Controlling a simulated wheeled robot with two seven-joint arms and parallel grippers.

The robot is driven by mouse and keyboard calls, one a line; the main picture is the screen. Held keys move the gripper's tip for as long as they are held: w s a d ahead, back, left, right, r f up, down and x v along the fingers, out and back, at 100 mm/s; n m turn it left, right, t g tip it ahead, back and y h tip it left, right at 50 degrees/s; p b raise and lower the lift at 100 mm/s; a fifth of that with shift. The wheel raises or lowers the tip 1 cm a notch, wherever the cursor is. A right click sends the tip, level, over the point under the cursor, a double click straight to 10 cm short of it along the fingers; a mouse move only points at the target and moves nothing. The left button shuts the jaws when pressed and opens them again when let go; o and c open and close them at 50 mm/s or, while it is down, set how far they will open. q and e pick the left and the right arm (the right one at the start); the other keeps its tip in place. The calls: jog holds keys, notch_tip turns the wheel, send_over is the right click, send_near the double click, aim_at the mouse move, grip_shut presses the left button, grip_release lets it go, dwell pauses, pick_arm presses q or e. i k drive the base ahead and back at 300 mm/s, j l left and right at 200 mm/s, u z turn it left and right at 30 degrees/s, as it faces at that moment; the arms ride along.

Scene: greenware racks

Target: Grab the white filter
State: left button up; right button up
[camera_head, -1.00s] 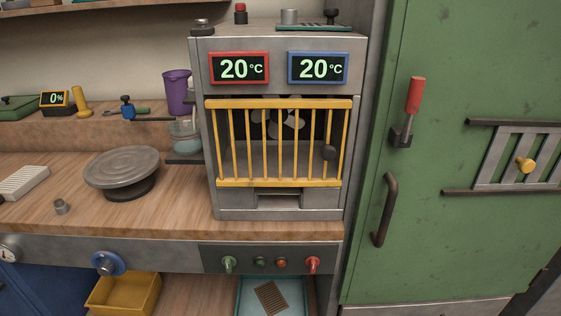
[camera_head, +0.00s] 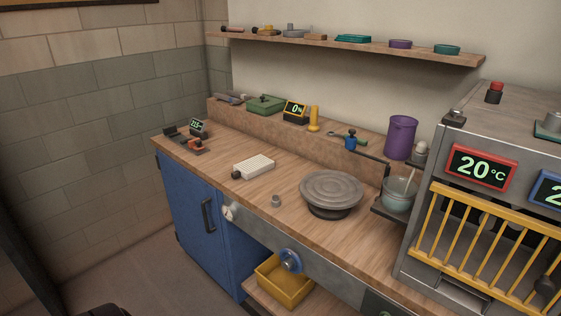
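A white ribbed block (camera_head: 255,166), which looks like the white filter, lies flat on the wooden workbench left of the round grey turntable. A small dark knob or handle shows at its left end. Nothing is holding it. Neither of my grippers can be made out in the head view.
The grey turntable (camera_head: 331,190) and a small metal cup (camera_head: 276,201) stand right of the block on the workbench (camera_head: 226,183). A grey oven with a yellow barred guard (camera_head: 483,247) is at the right. A blue cabinet (camera_head: 198,219) and yellow bin (camera_head: 283,281) are below.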

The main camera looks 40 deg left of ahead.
aim_at(251, 167)
jog(key=u, duration=1.55)
